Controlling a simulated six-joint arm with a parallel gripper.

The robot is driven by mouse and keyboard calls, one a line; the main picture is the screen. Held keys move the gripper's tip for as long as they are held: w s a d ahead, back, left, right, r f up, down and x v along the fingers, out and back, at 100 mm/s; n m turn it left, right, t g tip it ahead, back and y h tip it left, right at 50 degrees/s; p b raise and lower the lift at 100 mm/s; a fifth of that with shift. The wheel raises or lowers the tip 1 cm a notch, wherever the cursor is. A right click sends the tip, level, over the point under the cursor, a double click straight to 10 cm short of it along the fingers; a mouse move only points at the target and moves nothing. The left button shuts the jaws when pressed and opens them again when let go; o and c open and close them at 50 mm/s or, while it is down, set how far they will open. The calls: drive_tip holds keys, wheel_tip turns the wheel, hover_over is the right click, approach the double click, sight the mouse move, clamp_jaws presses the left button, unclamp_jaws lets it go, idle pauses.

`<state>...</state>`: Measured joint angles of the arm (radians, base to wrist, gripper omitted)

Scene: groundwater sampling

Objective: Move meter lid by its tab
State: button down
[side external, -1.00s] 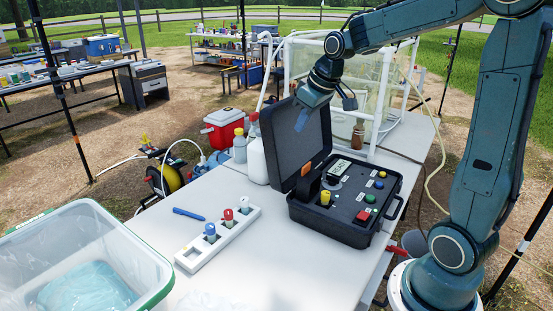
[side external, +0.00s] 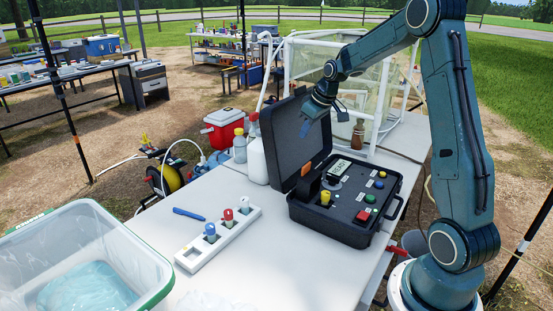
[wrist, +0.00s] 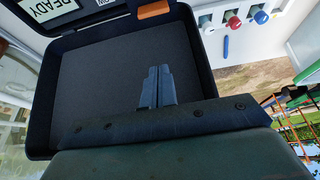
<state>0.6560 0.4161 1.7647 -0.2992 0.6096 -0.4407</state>
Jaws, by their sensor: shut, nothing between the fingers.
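The meter lid (side external: 290,140) is the dark lid of a black case, standing open at the back of the case in the side view. Its dark panel (wrist: 100,85) fills much of the wrist view. An orange tab (side external: 306,168) is at the lid's lower right edge in the side view and shows at the top of the wrist view (wrist: 153,9). My gripper (side external: 305,131) is at the upper right part of the lid, above the tab and apart from it. Its blue fingers (wrist: 158,70) are shut and empty over the panel. Whether they touch it cannot be told.
The meter body (side external: 345,213) has a display and coloured knobs. A white rack (side external: 218,240) with coloured-top items and a blue pen (side external: 188,214) lie left of it. A clear bin (side external: 145,268) stands at front left. A brown bottle (side external: 358,133) and clear enclosure stand behind.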

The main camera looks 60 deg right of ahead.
sight(307, 164)
drive_tip(key=shift+s+f, duration=0.1)
drive_tip(key=shift+f, duration=4.55)
drive_tip(key=shift+s+r, duration=0.1)
drive_tip(key=shift+s, duration=0.05)
drive_tip(key=shift+s, duration=0.25)
